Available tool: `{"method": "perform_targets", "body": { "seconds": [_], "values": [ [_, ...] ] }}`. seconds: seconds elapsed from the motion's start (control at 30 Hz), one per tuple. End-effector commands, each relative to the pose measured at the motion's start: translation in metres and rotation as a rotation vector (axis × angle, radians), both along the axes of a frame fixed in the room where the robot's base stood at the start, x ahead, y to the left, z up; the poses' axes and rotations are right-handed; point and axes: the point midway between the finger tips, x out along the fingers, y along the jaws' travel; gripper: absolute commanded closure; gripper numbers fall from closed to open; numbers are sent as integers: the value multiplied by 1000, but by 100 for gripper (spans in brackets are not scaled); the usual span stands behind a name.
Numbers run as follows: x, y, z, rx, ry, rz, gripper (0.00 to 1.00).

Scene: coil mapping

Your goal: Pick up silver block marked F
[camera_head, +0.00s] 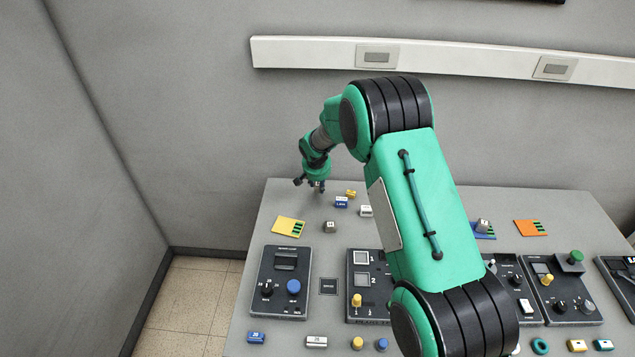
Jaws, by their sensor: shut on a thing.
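My gripper (316,186) is at the back left of the table, above its surface. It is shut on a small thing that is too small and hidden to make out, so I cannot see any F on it. A small silver-grey cube (330,227) stands on the table in front of the gripper, with a dark mark too small to read. Another silver-grey block (483,225) sits on a blue card (484,236) to the right of my arm.
A blue block (341,203), a yellow piece (350,193) and a white block (366,211) are close to the right of the gripper. A yellow card (288,227) lies at left, an orange card (530,228) at right. Control panels (281,282) fill the front. My arm hides the table's middle.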

Motion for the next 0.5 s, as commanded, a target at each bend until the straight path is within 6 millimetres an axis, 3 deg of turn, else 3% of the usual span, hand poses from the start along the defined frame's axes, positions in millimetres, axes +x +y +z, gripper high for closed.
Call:
{"method": "perform_targets", "body": {
  "seconds": [0.5],
  "values": [
    [-82,-23,10,1,-2,0,100]
  ]
}}
